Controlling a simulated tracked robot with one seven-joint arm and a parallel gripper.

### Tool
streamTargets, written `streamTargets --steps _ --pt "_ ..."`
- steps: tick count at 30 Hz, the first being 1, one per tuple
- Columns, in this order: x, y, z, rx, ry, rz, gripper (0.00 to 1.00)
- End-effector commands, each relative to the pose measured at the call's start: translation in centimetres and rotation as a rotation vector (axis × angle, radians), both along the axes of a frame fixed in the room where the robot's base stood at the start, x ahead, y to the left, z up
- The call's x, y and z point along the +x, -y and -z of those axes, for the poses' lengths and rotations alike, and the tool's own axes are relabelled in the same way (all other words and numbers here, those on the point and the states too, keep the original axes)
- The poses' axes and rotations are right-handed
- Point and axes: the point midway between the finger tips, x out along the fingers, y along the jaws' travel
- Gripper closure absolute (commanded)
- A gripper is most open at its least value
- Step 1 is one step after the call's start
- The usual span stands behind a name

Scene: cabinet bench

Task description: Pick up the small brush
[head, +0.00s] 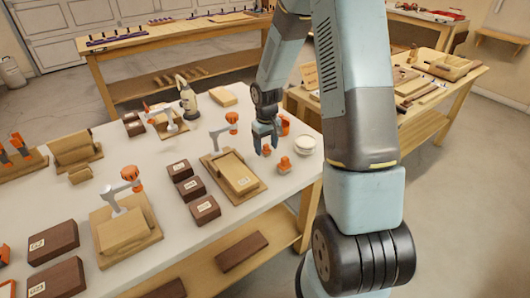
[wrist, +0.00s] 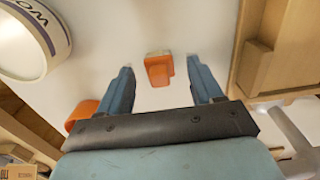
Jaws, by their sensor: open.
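My gripper (head: 264,142) hangs over the right end of the white bench, pointing down. In the wrist view my gripper (wrist: 165,78) is open, its two blue fingers apart with nothing held. A small orange piece with a tan end (wrist: 158,69), possibly the small brush, lies on the bench between the lines of the fingers, apart from both. In the head view small orange pieces show by the fingertips (head: 266,151) and a little nearer and to the right (head: 284,165). I cannot tell which matches the wrist view, and no bristles are clear.
A white round tub (head: 305,145) stands right of the gripper; it also shows in the wrist view (wrist: 32,40). A wooden fixture (head: 238,176) with an orange-knobbed clamp stands to the left. Another orange item (wrist: 82,114) is partly hidden by a finger.

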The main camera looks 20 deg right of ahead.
Motion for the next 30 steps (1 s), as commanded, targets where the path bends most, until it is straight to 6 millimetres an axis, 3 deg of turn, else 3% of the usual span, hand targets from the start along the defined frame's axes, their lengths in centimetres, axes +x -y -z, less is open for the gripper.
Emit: streamTargets --steps 11,30 --pt "-0.01 0.03 1.0 0.0 0.0 0.0 0.34" --pt "-0.01 0.04 0.98 0.0 0.001 0.0 0.94"
